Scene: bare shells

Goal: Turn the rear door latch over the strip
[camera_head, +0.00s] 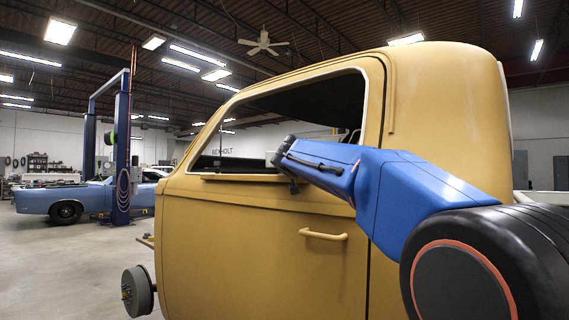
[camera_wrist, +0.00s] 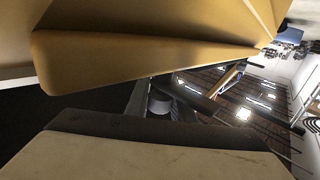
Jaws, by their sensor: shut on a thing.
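The yellow vehicle shell's side door (camera_head: 255,255) fills the middle of the head view, with a bar handle (camera_head: 323,235) on its outer face. My blue arm reaches left across the door to the window opening. My gripper (camera_head: 277,157) is at the arm's far end, by the lower edge of the opening; its fingertips are not clear. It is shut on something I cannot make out. In the wrist view a yellow panel edge (camera_wrist: 140,55) crosses close above a pale block with a dark edge (camera_wrist: 150,150). I cannot pick out the rear door latch or the strip.
The yellow window frame (camera_head: 372,105) rises close behind my arm. A bare wheel hub (camera_head: 139,292) sticks out at the shell's lower left. A blue car (camera_head: 65,202) and a two-post lift (camera_head: 121,150) stand well away at the left. The floor (camera_head: 60,265) between is clear.

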